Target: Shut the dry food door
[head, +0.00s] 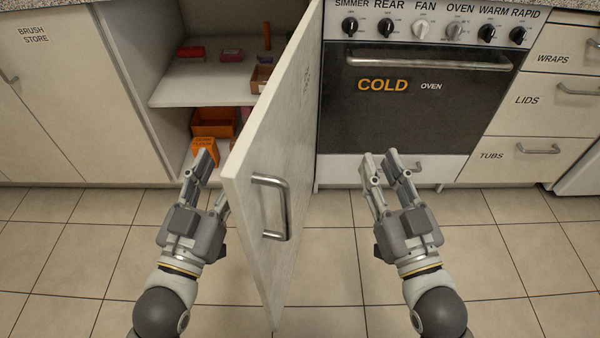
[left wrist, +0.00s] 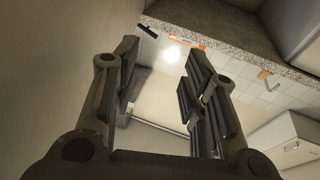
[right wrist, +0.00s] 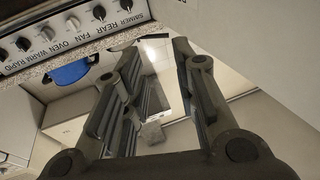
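A pale cupboard door (head: 275,150) stands swung out towards me in the middle of the head view. Its outer face, with a metal bar handle (head: 284,208), faces right; lettering higher up is too slanted to read. The open cupboard behind it shows a shelf (head: 200,88). My left gripper (head: 208,168) is open and empty on the door's inner side, left of its edge. My right gripper (head: 385,170) is open and empty to the right of the door, apart from the handle. In both wrist views, the fingers of the left (left wrist: 160,90) and right (right wrist: 150,95) grippers are spread with nothing between them.
Red and orange packets and boxes (head: 212,122) sit inside the cupboard. The oven (head: 420,120) is right of the door, with drawers (head: 540,100) beyond. The BRUSH STORE cupboard (head: 50,100) is at left. The tiled floor (head: 530,270) is clear at right.

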